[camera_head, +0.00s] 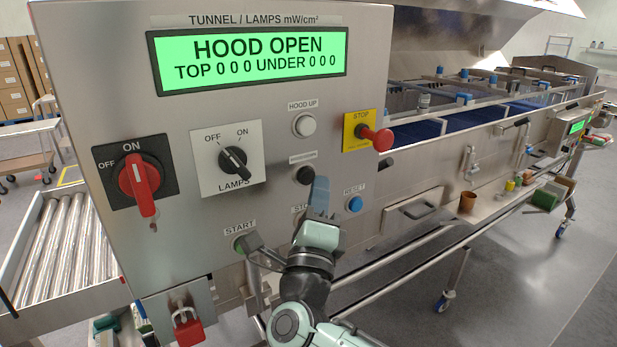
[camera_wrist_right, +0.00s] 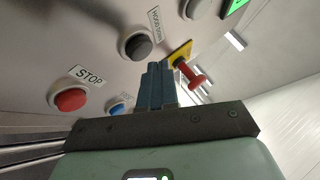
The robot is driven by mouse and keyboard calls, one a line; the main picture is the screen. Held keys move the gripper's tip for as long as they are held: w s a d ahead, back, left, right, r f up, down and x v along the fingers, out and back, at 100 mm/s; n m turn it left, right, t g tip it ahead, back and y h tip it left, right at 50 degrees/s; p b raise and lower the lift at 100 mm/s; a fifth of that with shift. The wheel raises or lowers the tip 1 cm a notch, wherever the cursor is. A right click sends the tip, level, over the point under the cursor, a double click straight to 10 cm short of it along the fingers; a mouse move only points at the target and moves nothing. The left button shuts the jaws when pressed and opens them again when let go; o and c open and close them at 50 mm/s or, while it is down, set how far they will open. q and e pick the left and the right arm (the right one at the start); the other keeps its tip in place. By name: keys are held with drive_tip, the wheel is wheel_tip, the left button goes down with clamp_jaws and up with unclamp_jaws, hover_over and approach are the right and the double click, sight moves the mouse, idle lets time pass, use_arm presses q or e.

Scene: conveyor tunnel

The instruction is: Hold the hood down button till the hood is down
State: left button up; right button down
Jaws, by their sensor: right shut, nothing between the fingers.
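The black hood down button (camera_head: 305,175) sits on the steel panel below the white HOOD UP button (camera_head: 304,124). It also shows in the right wrist view (camera_wrist_right: 137,46), with its label beside it. My right gripper (camera_head: 319,190) is shut and empty, its blue fingers pointing at the panel just below and right of the black button. In the right wrist view the fingertips (camera_wrist_right: 156,66) are close to the button; I cannot tell whether they touch it. The green display (camera_head: 250,58) reads HOOD OPEN. The hood (camera_head: 470,22) is raised over the tunnel. My left gripper is out of view.
The red STOP knob (camera_head: 377,138) juts out right of the button. The blue RESET button (camera_head: 354,204) and green START button (camera_head: 241,243) are lower. A red STOP button (camera_wrist_right: 70,99) shows in the wrist view. Rotary switches (camera_head: 140,185) are at left.

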drive_tip(key=shift+w+a, duration=0.1)
drive_tip(key=shift+w, duration=0.05)
drive_tip(key=shift+w+a, duration=0.2)
drive_tip(key=shift+w+a, duration=0.3)
drive_tip(key=shift+w, duration=0.15)
idle(3.5)
idle(2.2)
drive_tip(key=shift+s+d+b, duration=0.55)
drive_tip(key=shift+s+b, duration=0.25)
drive_tip(key=shift+b, duration=0.15)
